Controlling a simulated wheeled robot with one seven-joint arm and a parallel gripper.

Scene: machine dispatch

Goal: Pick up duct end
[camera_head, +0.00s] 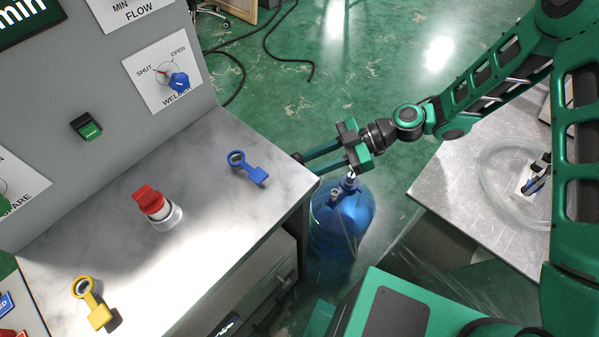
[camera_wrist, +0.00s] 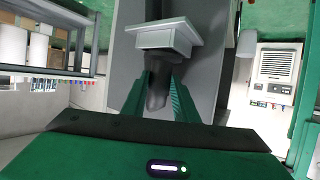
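My gripper (camera_head: 305,165) reaches left, its two green fingers parallel and apart, the tips at the right edge of the grey bench. In the wrist view the fingers (camera_wrist: 158,98) stand on either side of a dark rounded piece (camera_wrist: 158,82), which joins a light grey rectangular block (camera_wrist: 166,36). This looks like the duct end. In the head view only a small dark bit (camera_head: 297,158) shows at the fingertips; the bench and fingers hide the rest. Whether the fingers press on it cannot be told.
A blue bottle (camera_head: 342,215) stands below my gripper. A metal table (camera_head: 455,170) with a clear hose coil is at right. Green floor lies behind.

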